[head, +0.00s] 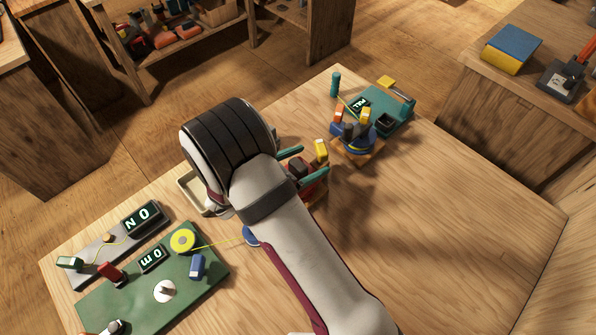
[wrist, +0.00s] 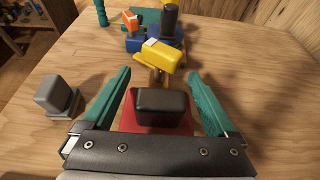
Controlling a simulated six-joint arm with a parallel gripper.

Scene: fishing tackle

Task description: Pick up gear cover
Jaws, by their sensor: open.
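My gripper (wrist: 160,74) is open, with one teal finger on each side of a black rounded block (wrist: 163,108). The block sits on a red body (wrist: 128,122), and I see no finger touching either. No part is labelled gear cover, so I cannot tell for certain which piece it is. In the head view, my gripper (head: 313,160) is over the red body (head: 314,186), and my arm hides part of it. A yellow piece (wrist: 160,55) stands just beyond the fingertips.
A blue reel-like assembly (head: 352,140) and a teal station (head: 388,112) stand beyond. A grey block (wrist: 58,96) is left of my gripper. A green board (head: 150,300) with small parts lies at lower left. The table's right side is clear.

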